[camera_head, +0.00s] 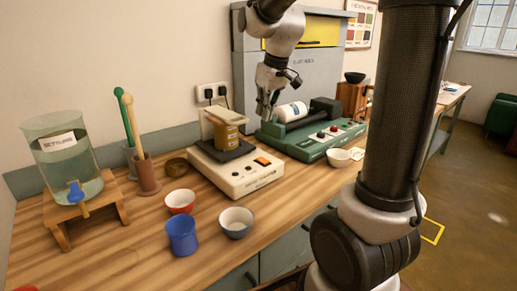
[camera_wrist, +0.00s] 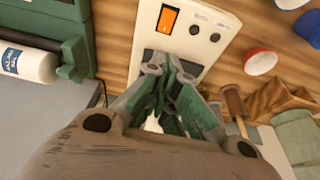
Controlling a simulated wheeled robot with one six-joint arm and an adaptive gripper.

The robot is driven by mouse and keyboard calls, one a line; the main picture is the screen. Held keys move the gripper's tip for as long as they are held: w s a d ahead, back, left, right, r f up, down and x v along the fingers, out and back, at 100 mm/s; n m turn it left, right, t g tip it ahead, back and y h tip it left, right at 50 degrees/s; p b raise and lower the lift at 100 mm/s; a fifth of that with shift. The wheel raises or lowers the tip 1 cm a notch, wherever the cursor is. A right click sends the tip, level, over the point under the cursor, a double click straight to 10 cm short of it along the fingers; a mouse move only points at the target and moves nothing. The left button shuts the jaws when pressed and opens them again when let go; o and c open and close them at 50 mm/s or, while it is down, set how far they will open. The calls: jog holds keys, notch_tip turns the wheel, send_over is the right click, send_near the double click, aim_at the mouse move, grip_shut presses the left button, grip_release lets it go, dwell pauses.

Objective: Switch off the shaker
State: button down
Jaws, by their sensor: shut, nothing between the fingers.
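The shaker (camera_head: 235,181) is a cream box on the wooden bench with a brown jar (camera_head: 228,137) held on its dark top plate. An orange switch (camera_head: 262,161) sits on its panel beside small dark knobs. In the wrist view the shaker panel (camera_wrist: 196,55) lies ahead of my fingertips, with the orange switch (camera_wrist: 167,19) above them in the picture. My gripper (camera_head: 268,115) is above and behind the shaker in the head view, apart from the switch. In the wrist view my gripper (camera_wrist: 167,69) is shut and empty. The jar is not clearly visible there.
A green roller machine (camera_head: 308,143) with a white bottle (camera_head: 291,112) stands right of the shaker. Red (camera_head: 180,201), grey (camera_head: 236,223) and white (camera_head: 339,160) bowls and a blue cup (camera_head: 182,236) stand near the front. A glass beaker (camera_head: 60,155) on a wooden stand is at left.

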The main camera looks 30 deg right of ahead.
aim_at(259, 157)
jog(key=x, duration=0.9)
jog(key=s+x, duration=0.1)
jog(key=x, duration=0.3)
jog(key=shift+d+f, duration=0.1)
jog(key=shift+f, duration=0.45)
